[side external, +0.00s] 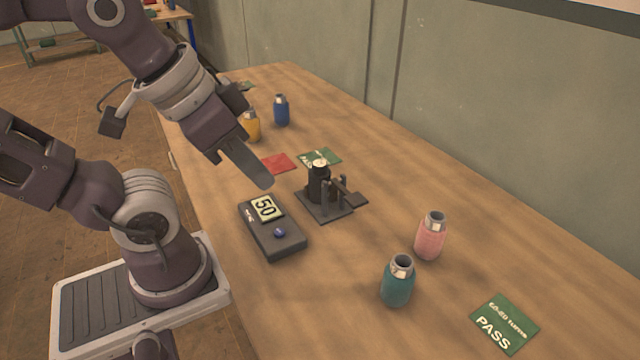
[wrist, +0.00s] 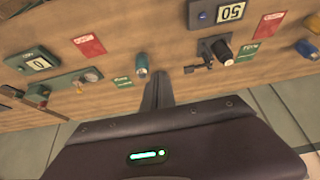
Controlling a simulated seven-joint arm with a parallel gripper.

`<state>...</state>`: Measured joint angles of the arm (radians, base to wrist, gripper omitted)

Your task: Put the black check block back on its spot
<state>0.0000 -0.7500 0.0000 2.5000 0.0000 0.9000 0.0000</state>
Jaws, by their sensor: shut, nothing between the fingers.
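A black cylinder with a pale top (side external: 320,180) stands upright on a small dark fixture (side external: 325,211) with posts and a side lever. I cannot tell whether this cylinder is the check block; no other loose black block is clear. The cylinder also shows in the wrist view (wrist: 222,50). A dark grey meter (side external: 285,243) with a "50" display and blue knob lies just in front of the fixture. My gripper (side external: 265,183) is shut and empty, in the air left of the cylinder and apart from it. Its fingers also show in the wrist view (wrist: 157,90).
A teal bottle (side external: 397,283) and a pink bottle (side external: 430,237) stand right of the fixture. Yellow (side external: 252,127) and blue (side external: 282,110) bottles stand behind. A red card (side external: 278,164) and green cards (side external: 505,323) lie flat. A green device (wrist: 38,61) shows in the wrist view.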

